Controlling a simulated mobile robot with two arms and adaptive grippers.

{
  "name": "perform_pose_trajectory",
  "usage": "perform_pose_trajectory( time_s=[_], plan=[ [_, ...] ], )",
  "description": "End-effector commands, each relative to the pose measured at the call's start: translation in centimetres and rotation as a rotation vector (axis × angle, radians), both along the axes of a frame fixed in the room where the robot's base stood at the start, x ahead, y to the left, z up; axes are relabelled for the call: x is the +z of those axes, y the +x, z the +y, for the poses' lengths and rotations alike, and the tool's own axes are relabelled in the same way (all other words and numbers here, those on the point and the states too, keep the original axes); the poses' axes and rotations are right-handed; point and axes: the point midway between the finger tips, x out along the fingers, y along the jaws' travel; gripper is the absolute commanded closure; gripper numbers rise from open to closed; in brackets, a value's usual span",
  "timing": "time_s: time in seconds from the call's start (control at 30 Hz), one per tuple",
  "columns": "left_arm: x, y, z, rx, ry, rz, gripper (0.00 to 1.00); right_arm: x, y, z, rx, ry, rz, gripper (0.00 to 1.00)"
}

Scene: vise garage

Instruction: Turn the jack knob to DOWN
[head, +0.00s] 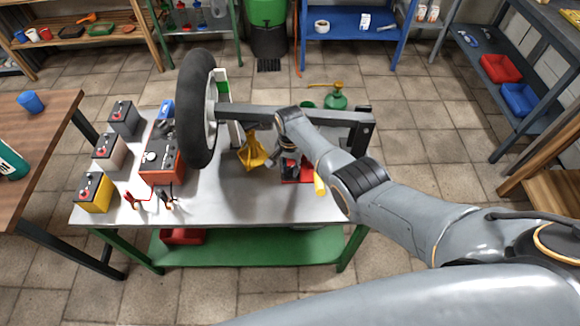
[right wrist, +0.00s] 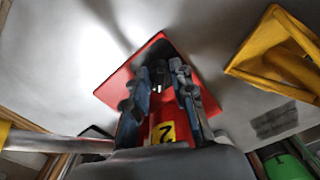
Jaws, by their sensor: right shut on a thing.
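The red jack stands on the grey bench top under the beam. In the head view only its red base (head: 304,174) shows beside my arm. The right wrist view shows its red base plate (right wrist: 117,88) and a red body with a yellow label marked 2 (right wrist: 164,133). A rod with a yellow grip (head: 320,184) sticks out on its right side. My right gripper (head: 290,160) is down at the jack. In the right wrist view its fingers (right wrist: 159,80) are closed around a small dark part, apparently the knob, mostly hidden between them. The knob's setting cannot be read. My left gripper is not in view.
A yellow stand (head: 253,151) is close left of the jack. Batteries (head: 94,192) and a red charger (head: 161,160) fill the left side. The bench's front middle is clear.

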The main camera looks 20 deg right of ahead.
Motion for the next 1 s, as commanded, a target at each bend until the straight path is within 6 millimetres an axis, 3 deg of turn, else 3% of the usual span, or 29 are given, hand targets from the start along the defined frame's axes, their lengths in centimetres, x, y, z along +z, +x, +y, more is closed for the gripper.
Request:
perform_pose_trajectory(
  time_s=[0.47, 0.5, 0.57, 1.0],
  plan=[
    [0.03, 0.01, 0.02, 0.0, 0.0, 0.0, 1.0, 0.12, 0.15, -0.03, -0.013, 0.0, -0.004, 1.0],
    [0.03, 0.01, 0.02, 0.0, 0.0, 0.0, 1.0, 0.12, 0.16, -0.03, -0.013, 0.0, -0.004, 0.67],
    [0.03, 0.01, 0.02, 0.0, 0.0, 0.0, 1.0, 0.12, 0.15, -0.03, -0.013, 0.0, -0.004, 0.55],
    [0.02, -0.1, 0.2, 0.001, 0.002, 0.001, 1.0, 0.43, 0.09, -0.02, -0.012, 0.0, -0.003, 0.52]
  ],
)
